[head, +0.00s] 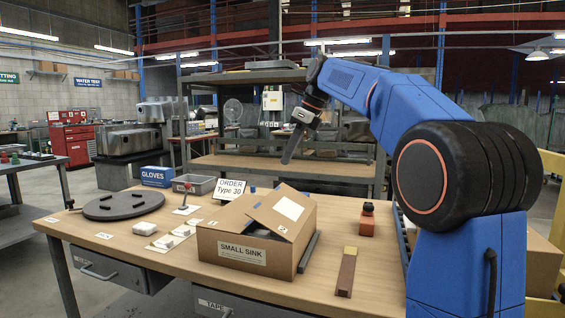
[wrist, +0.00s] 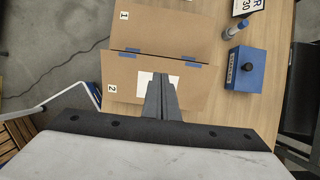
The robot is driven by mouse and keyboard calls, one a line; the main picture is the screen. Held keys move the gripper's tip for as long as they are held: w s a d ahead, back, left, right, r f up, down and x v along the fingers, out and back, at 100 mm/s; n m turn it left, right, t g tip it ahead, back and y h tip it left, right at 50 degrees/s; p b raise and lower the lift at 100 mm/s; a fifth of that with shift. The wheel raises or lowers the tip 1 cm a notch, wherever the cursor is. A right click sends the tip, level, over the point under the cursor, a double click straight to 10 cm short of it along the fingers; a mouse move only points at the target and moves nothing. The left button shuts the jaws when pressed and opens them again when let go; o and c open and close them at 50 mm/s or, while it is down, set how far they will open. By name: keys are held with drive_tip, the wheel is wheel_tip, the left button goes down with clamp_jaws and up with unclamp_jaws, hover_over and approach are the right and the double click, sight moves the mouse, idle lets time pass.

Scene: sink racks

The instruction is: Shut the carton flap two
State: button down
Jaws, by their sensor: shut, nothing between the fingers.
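The brown carton (head: 240,256), labelled SMALL SINK, stands on the wooden workbench. In the wrist view its flap one (wrist: 160,28), marked 1, lies on the far side. Flap two (wrist: 122,97), marked 2 and with a white label, is on the near side, with a narrow gap between them. Blue tabs show along the seam. In the head view the white-labelled flap (head: 270,207) looks tilted, not flush with the other. My gripper (head: 287,161) is shut and empty, pointing down above the carton. In the wrist view its fingertips (wrist: 163,76) overlap flap two's label; contact does not show there.
A dark round plate (head: 123,205), a grey tray (head: 194,185) and an ORDER sign (head: 231,189) are left and behind. A blue box (wrist: 247,69) shows in the wrist view.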

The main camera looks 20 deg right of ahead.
sight(267, 196)
drive_tip(key=x, duration=1.2)
drive_tip(key=shift+w+a+f+g+h, duration=0.25)
drive_tip(key=shift+a+f+g+h, duration=0.15)
drive_tip(key=shift+f, duration=0.2)
drive_tip(key=shift+w+a+f+g+h, duration=0.25)
drive_tip(key=shift+a+f+g+h, duration=0.1)
drive_tip(key=shift+f+h, duration=0.2)
drive_tip(key=shift+x, duration=1.1)
drive_tip(key=shift+w+a+r, duration=0.1)
drive_tip(key=shift+r, duration=0.1)
